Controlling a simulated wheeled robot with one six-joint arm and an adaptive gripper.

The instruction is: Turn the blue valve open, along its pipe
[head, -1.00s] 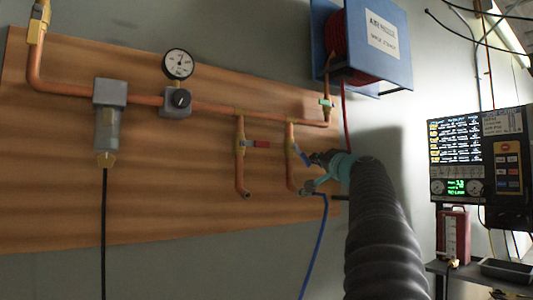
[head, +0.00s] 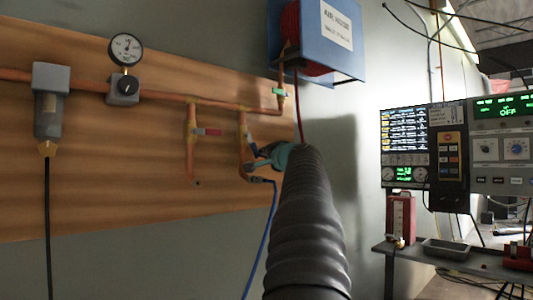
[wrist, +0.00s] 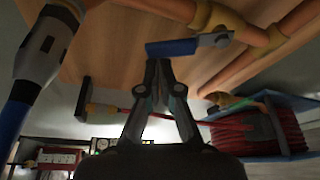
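The blue valve (head: 250,146) is on the right-hand copper drop pipe (head: 242,160) on the wooden board. Its blue lever (wrist: 172,47) sticks out to one side of the pipe, at an angle to it. In the wrist view, my gripper (wrist: 158,63) has its two fingertips close together at the lever's free end, with no clear gap between them. The tips look very near the lever; whether they touch it is unclear. In the head view, my gripper (head: 262,158) is beside the valve, and my arm partly covers the board's right edge.
A red-handled valve (head: 208,132) is on the neighbouring pipe to the left. A blue hose (head: 264,235) hangs below the blue valve. A blue hose reel box (head: 335,55) is above right. The gauge (head: 126,48) and filter (head: 49,105) are farther left.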

